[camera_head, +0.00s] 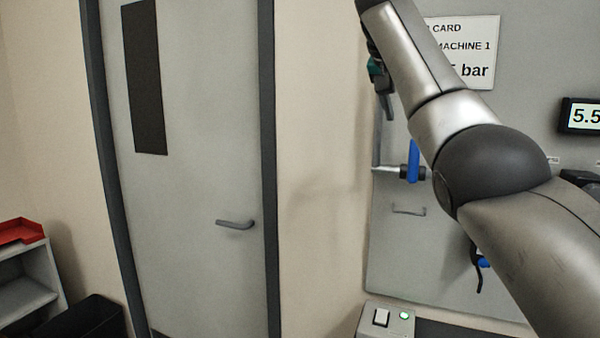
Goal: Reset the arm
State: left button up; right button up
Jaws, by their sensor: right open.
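My right arm (495,165) comes in from the lower right, bends at a dark joint and reaches up to the top edge. My right gripper (381,90) shows only in part beside the forearm, in front of the wall by the panel's left edge. It is open, and I see nothing held in it. Most of it is hidden by the forearm. My left gripper is out of view.
A grey panel (400,270) carries a blue-handled valve (413,160), a card reading "bar" (477,50) and a display (582,116) showing 5.5. A switch box (385,321) has a lit green button. A closed door (190,190) and shelf (25,297) with a red tray (20,231) stand left.

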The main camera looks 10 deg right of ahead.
jog(key=a+f+n+y, duration=0.1)
jog(key=a+f+n, duration=0.2)
jog(key=f, duration=1.3)
jog(key=a+f+n+y, duration=0.15)
jog(key=a+f, duration=0.25)
jog(key=f, duration=1.2)
jog(key=s+a+f+n+g+y, duration=0.1)
jog(key=s+a+f+n+y, duration=0.15)
jog(key=s+f, duration=0.95)
jog(key=s+a+f+n+g+y, duration=0.15)
jog(key=s+f, duration=0.35)
jog(key=s, duration=0.8)
jog(key=s+a+f+n+g, duration=0.15)
jog(key=s+f, duration=0.35)
jog(key=s, duration=0.8)
jog(key=s+f+b, duration=0.2)
jog(key=s+f, duration=0.1)
jog(key=f, duration=2.3)
jog(key=s+d+f+g+b, duration=0.1)
jog(key=s+d+f+b, duration=0.1)
jog(key=s+f, duration=1.1)
jog(key=shift+s+d+f+n+g, duration=0.3)
jog(key=shift+s+f+n, duration=0.1)
jog(key=shift+s, duration=0.5)
